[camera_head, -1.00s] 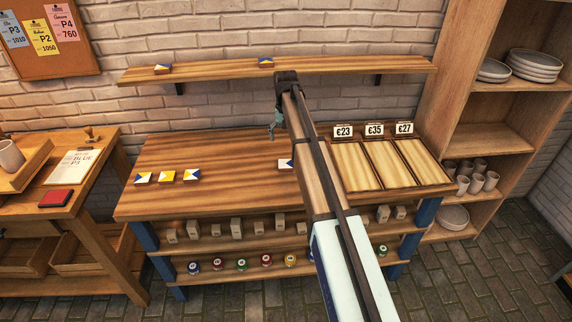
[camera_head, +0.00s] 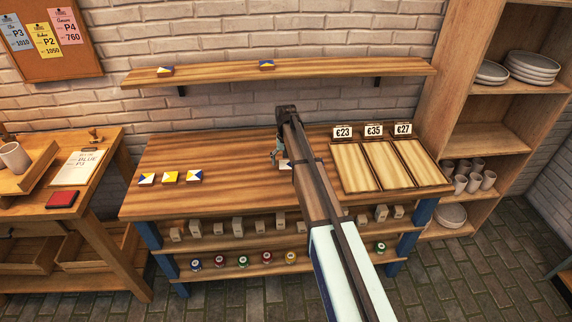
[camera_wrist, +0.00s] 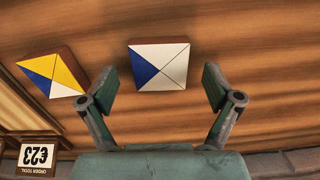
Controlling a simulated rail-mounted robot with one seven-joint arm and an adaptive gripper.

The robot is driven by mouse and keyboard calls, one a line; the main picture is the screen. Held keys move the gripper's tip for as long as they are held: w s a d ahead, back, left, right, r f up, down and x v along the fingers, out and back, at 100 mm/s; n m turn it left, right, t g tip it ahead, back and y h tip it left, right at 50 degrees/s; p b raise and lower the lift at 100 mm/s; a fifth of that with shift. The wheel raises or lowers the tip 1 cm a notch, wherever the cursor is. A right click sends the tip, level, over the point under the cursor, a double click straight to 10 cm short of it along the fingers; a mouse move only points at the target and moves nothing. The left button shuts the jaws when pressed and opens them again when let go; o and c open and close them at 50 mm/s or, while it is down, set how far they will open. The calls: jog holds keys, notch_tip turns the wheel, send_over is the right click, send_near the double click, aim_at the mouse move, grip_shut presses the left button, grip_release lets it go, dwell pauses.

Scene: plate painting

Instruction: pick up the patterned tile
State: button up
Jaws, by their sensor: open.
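A patterned tile (camera_wrist: 160,66), white with a blue triangle, lies on the wooden table in the wrist view. Part of a tile (camera_head: 284,164) shows under my gripper (camera_head: 277,160) in the head view; the arm hides the rest. In the wrist view my gripper (camera_wrist: 158,80) is open and empty, with one finger on each side of the white and blue tile. I cannot tell how high the fingers are above the table. A second tile (camera_wrist: 52,75), yellow, white and blue, lies left of the fingers in the wrist view.
Several tiles lie on the table's left part, such as a yellow one (camera_head: 170,177). Two tiles rest on the wall shelf (camera_head: 330,67). Wooden trays (camera_head: 352,168) with price signs stand at the table's right. The table's middle-left (camera_head: 235,165) is clear.

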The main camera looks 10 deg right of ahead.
jog(key=shift+f, duration=0.45)
jog(key=c, duration=1.3)
jog(key=shift+r, duration=0.1)
